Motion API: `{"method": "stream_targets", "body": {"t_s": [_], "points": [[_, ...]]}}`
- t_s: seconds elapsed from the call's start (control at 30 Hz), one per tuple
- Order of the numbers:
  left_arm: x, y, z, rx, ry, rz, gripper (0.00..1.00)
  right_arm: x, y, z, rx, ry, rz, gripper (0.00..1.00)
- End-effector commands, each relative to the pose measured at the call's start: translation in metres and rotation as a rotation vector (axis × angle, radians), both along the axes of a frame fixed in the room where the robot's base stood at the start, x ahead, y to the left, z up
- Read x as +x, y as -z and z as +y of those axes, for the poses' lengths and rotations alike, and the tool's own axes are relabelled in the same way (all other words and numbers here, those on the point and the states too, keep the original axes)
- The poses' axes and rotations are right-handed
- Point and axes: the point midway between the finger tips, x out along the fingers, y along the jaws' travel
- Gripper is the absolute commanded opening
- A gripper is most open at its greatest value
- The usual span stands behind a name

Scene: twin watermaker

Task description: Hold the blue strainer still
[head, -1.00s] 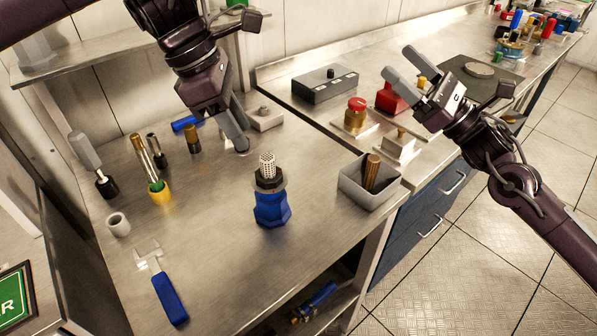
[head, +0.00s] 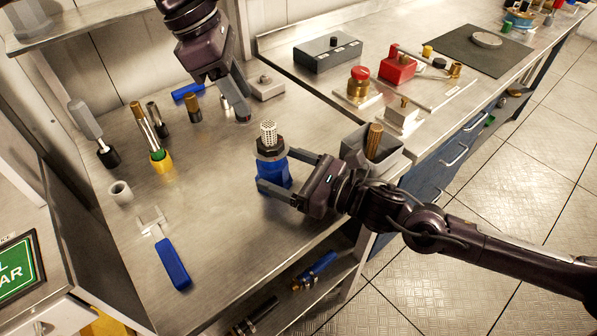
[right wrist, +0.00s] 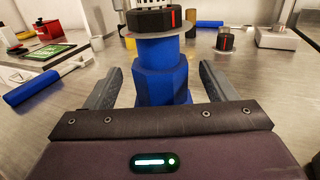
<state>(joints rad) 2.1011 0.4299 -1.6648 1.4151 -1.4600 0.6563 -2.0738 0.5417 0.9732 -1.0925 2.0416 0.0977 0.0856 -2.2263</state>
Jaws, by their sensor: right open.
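The blue strainer (head: 272,172) stands upright on the steel bench, with a black hex collar and a perforated metal basket (head: 268,133) on top. My right gripper (head: 275,170) is open, with its two fingers reaching along either side of the blue body. In the right wrist view the blue body (right wrist: 160,75) stands between the fingers, with a visible gap on each side. The top of the strainer is cut off there. My left gripper (head: 240,112) points down above the bench behind the strainer; its finger gap is not clear.
A grey bin (head: 385,150) with a brass-coloured piece stands just right of my right gripper. A blue-handled wrench (head: 172,262) lies front left. A yellow-based holder (head: 161,160) and several small cylinders stand at the left. The bench between wrench and strainer is clear.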

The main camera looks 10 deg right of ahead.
Motion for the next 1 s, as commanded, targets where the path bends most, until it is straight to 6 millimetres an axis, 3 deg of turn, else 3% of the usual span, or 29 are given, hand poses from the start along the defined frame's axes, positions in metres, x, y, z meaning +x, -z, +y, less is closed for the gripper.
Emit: {"method": "stream_targets", "body": {"t_s": [0.3,0.67,1.0], "points": [[0.0,0.0,0.0,0.0,0.0,0.0,0.36,0.023,0.0,0.033,0.0,-0.001,-0.001,0.78],[0.0,0.0,0.0,0.0,0.0,0.0,0.36,0.025,0.0,0.037,0.0,0.0,0.0,0.78],[0.0,0.0,0.0,0.0,0.0,0.0,0.36,0.025,0.0,0.037,0.001,0.0,-0.001,0.34]]}}
